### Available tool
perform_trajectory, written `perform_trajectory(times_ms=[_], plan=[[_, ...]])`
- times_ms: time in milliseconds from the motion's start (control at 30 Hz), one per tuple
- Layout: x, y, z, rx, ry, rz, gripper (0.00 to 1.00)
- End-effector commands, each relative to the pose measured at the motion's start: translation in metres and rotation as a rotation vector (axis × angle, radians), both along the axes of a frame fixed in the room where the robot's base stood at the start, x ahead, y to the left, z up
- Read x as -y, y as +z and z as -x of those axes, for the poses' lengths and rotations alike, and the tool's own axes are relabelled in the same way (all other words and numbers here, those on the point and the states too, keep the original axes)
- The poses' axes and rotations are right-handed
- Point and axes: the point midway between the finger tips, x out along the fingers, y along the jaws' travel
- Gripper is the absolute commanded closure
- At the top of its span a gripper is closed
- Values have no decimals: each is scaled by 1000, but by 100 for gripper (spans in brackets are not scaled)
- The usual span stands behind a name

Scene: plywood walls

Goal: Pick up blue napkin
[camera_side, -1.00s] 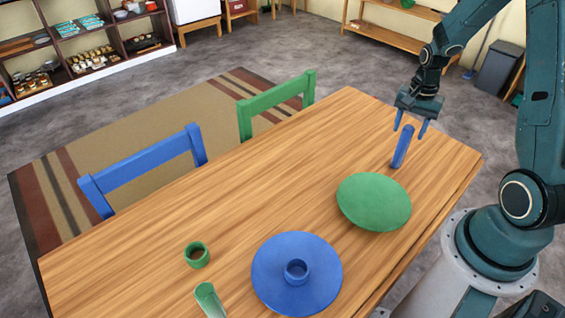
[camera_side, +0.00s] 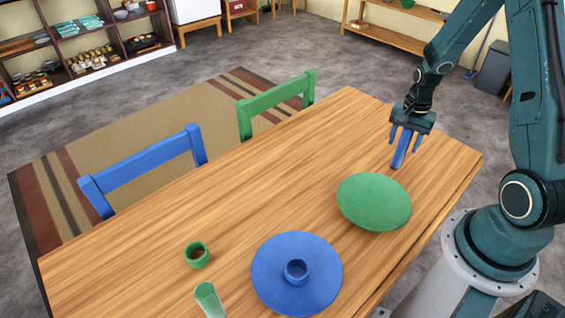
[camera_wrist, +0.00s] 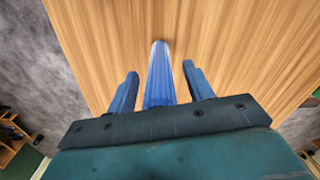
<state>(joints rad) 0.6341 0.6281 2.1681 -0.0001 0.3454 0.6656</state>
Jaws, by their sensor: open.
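The blue napkin (camera_side: 401,152) looks like a rolled, narrow blue shape at the right end of the wooden table, beyond the green plate. It also shows in the wrist view (camera_wrist: 159,76), running away between my fingers. My gripper (camera_side: 405,142) is open, pointing down, with one finger on each side of the napkin. In the wrist view my gripper's fingers (camera_wrist: 159,85) stand apart from the napkin, with a gap on both sides. The top of the napkin is partly hidden by the gripper in the side view.
A green plate (camera_side: 374,203) lies near the napkin. A blue plate (camera_side: 265,280) holds a blue ring (camera_side: 296,272). A green ring (camera_side: 197,255) and a green roll (camera_side: 209,300) lie at the near left. Green (camera_side: 272,100) and blue (camera_side: 145,164) chairs line the far side.

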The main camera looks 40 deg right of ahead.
Motion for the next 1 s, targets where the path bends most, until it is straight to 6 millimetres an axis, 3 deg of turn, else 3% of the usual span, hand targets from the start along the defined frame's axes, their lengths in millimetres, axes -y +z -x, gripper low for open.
perform_trajectory(times_ms=[133, 167, 400, 767, 1000], plan=[[0, 0, 0, 0, 0, 0, 48], [0, 0, 0, 0, 0, 0, 52], [0, 0, 0, 0, 0, 0, 96], [0, 2, 0, 0, 0, 1, 96], [1, 15, -1, 2, 0, 1, 96]])
